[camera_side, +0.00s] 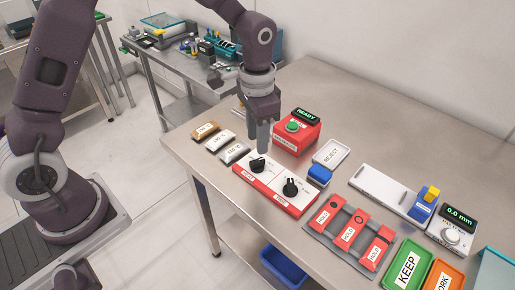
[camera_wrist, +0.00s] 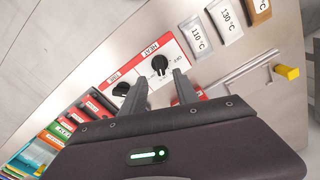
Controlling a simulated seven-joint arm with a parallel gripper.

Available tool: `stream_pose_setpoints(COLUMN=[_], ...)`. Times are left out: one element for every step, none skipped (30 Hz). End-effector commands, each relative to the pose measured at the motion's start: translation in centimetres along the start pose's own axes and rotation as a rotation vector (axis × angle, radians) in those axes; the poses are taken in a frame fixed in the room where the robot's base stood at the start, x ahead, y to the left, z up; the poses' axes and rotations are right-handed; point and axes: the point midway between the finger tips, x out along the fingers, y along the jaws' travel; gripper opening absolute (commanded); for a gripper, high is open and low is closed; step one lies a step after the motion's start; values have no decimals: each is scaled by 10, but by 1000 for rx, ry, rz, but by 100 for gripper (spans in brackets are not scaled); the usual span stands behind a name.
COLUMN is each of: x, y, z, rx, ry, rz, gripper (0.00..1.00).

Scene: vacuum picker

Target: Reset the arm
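My gripper (camera_side: 264,150) hangs fingers-down over the left side of the bench, just above the left black knob (camera_side: 257,164) of a red and white two-knob panel (camera_side: 272,183). In the wrist view, the two fingers (camera_wrist: 160,82) are spread with a clear gap and nothing between their tips. One knob (camera_wrist: 160,65) shows just beyond the gap, and the other knob (camera_wrist: 121,89) is left of the fingers. The fingers look apart from the knob, though light contact cannot be ruled out.
A red box with a green button and READY display (camera_side: 297,131) stands behind the panel. Temperature-labelled blocks (camera_side: 220,140) lie left.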

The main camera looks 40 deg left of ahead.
Motion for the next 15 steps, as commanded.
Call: stream_pose_setpoints(x=[-4,-5,-6,-7,-7,-6,-6,-6,-6,-8,-11,-21,-32,-47,-69], y=[0,0,0,0,0,0,0,0,0,0,0,-1,-2,-4,-5], z=[0,0,0,0,0,0,0,0,0,1,2,6,10,17,30], rx=[0,0,0,0,1,1,1,1,0,0,-3,-11,-21,-34,-58], ry=[2,1,0,0,0,0,0,0,0,1,6,18,33,52,83], rz=[0,0,0,0,0,0,0,0,0,-1,-4,-11,-20,-31,-49], gripper=[36,36,36,36,36,36,36,36,36,36,36,36,36,36,36])
